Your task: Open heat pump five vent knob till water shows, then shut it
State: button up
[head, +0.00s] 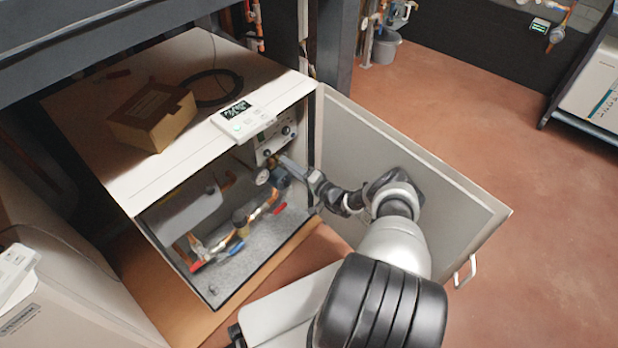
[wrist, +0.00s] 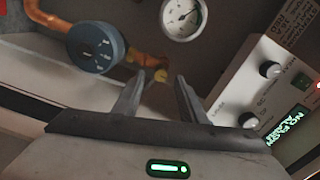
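The heat pump cabinet (head: 217,75) stands open, its door (head: 430,175) swung out to the right. My gripper (head: 287,163) reaches into the upper right of the opening. In the wrist view my gripper (wrist: 161,77) is open, with a clear gap between its fingers. A small yellow brass fitting (wrist: 160,76) shows beyond the fingertips, in line with the gap; I cannot tell whether a finger touches it. A round grey-blue knob (wrist: 97,47) sits on copper pipe to the left. I cannot tell which part is the vent knob. No water is visible.
A pressure gauge (wrist: 183,17) is above the fingers, and a control panel (wrist: 265,88) with dark knobs is at right. Below are red (head: 279,208) and blue (head: 236,249) valve handles. A cardboard box (head: 152,117) lies on top. Floor beyond the door is clear.

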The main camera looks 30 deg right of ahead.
jog(key=p+v, duration=0.3)
jog(key=v, duration=1.2)
jog(key=shift+s, duration=0.35)
jog(key=shift+d, duration=0.1)
